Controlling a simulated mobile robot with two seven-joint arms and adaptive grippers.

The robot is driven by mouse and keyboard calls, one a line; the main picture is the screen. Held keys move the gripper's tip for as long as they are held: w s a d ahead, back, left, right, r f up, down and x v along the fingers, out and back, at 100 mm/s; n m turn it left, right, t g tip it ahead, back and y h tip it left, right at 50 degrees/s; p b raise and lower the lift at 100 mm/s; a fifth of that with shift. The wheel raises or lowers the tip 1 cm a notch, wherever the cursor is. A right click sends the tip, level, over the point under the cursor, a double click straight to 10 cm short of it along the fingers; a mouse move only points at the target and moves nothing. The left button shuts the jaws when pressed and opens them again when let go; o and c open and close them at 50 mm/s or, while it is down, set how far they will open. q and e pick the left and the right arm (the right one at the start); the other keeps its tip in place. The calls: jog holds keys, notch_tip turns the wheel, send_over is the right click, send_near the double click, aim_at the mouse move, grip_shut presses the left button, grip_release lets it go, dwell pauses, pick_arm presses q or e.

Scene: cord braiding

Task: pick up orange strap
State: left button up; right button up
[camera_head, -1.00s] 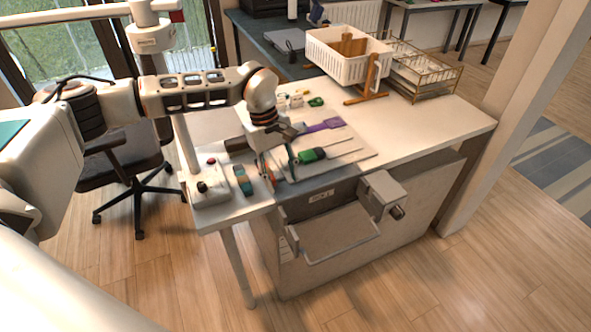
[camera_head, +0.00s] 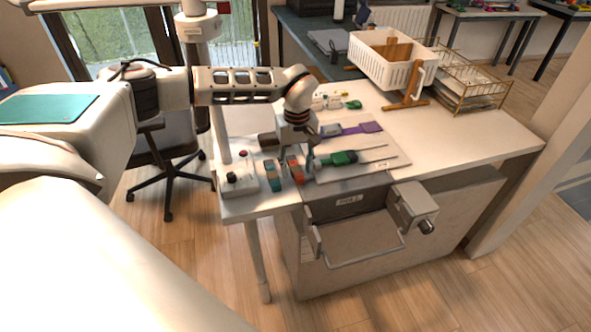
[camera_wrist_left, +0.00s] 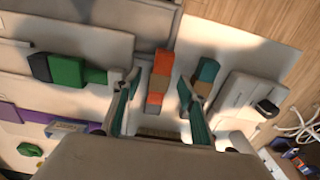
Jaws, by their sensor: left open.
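The orange strap (camera_wrist_left: 161,63) lies on the table in the left wrist view, a short banded piece with orange and brown parts. It also shows in the head view as a small orange piece (camera_head: 297,170) near the table's front left. My left gripper (camera_wrist_left: 158,82) is open, with one finger on each side of the strap in the wrist view. I cannot tell whether the fingers touch it or how high they are. In the head view the left gripper (camera_head: 298,159) points down at the strap and partly hides it. My right gripper is not in view.
A teal and brown strap (camera_head: 272,176) lies close to the left. A green-handled tool (camera_head: 343,158) and a purple one (camera_head: 370,127) lie to the right. A switch box (camera_head: 239,181) stands at the left edge. A white basket (camera_head: 385,68) stands farther back.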

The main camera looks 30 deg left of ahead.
pick_arm(q)
jog(key=shift+c, duration=0.4)
grip_shut()
